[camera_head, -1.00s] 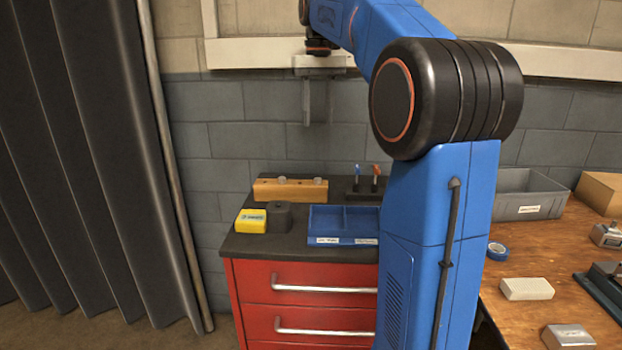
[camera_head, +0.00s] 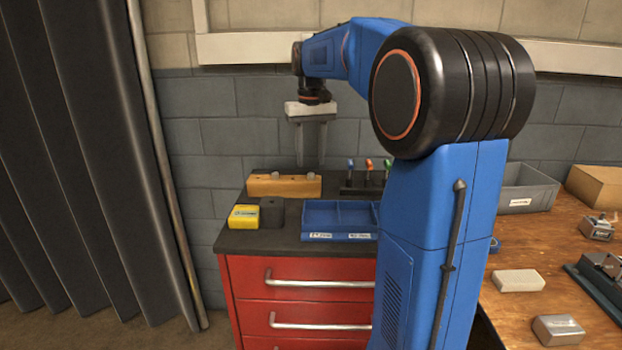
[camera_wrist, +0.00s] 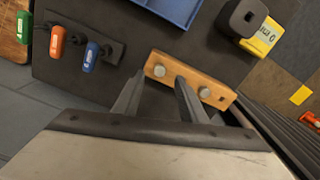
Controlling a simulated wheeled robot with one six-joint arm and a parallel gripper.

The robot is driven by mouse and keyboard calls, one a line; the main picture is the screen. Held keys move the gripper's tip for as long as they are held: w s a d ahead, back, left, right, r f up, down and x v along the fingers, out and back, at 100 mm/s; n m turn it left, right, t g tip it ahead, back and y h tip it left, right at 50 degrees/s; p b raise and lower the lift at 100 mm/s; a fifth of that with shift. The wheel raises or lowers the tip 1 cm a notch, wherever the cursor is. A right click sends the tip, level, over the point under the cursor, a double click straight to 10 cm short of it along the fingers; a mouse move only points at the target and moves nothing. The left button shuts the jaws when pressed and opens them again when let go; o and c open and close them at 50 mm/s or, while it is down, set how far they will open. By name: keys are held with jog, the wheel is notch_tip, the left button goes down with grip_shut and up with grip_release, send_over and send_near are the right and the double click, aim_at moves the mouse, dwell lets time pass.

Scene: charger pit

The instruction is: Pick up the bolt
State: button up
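A wooden block (camera_head: 262,186) lies at the back of the black cabinet top, with two grey bolt heads on it. In the wrist view the block (camera_wrist: 188,79) carries one bolt (camera_wrist: 158,70) near its left end and another bolt (camera_wrist: 204,92) toward its right end, beside an empty dark hole. Their shanks are hidden in the block. My gripper (camera_head: 311,165) is open and empty, pointing down above the block. In the wrist view my gripper's fingers (camera_wrist: 159,78) are spread, with the tips over the block's near side.
A blue divided tray (camera_head: 340,221), a yellow box (camera_head: 243,217) and a dark grey block (camera_head: 271,212) stand in front of the wooden block. A rack (camera_wrist: 103,48) with coloured-handled tools is beside it. A wooden bench (camera_head: 515,253) is at right; a wall is behind.

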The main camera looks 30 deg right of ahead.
aim_at(311, 174)
jog(key=shift+f, duration=2.1)
grip_shut()
notch_tip(311, 174, up, 10)
